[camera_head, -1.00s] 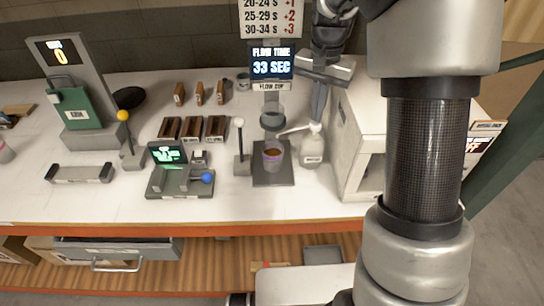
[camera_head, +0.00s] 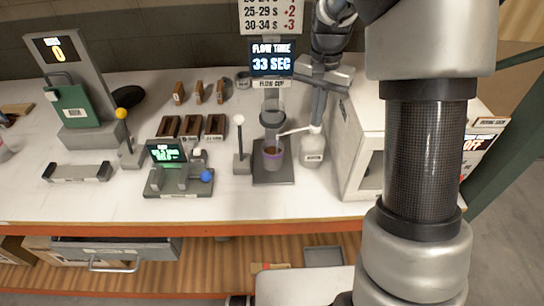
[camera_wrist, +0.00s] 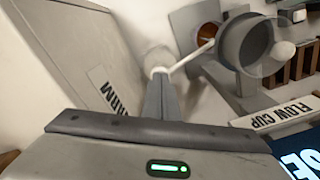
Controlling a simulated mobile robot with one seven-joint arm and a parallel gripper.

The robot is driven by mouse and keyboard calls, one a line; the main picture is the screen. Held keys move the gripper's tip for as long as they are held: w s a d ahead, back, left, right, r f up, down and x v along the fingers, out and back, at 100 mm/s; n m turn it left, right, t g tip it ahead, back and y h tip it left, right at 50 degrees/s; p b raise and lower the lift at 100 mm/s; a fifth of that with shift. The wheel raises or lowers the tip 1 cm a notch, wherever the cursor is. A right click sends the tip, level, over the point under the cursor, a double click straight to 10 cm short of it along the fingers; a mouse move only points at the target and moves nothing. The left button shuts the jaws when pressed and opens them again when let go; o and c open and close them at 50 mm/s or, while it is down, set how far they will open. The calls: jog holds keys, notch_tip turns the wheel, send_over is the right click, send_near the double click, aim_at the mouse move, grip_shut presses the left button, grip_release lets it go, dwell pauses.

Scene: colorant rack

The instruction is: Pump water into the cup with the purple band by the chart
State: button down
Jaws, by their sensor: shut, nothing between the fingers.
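The cup with the purple band (camera_head: 273,161) stands on the dark base of the flow-cup stand, with something brown inside it. The grey flow cup (camera_head: 271,118) is held above it. The pump bottle (camera_head: 312,152) stands just right of the cup, and its spout (camera_head: 295,131) points left toward the space between flow cup and cup. My gripper (camera_head: 316,126) is shut, points down and is at the top of the pump. In the wrist view the fingertips (camera_wrist: 158,82) meet the white pump head (camera_wrist: 157,60); exact contact is hard to tell. The chart (camera_head: 270,16) hangs above.
The flow timer display (camera_head: 272,60) reads 33 SEC. A white box-like machine (camera_head: 352,150) stands close right of the bottle. A white-knobbed lever (camera_head: 241,150) stands left of the stand. Brown blocks (camera_head: 193,127) and a blue-knobbed device (camera_head: 180,181) are further left.

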jog(key=shift+r+p, duration=0.95)
jog(key=shift+r, duration=0.2)
jog(key=shift+f+b, duration=0.75)
jog(key=shift+f, duration=0.5)
jog(key=shift+r+p, duration=1)
jog(key=shift+r, duration=0.25)
notch_tip(320, 180, up, 6)
jog(key=p, duration=0.4)
jog(key=shift+p, duration=0.35)
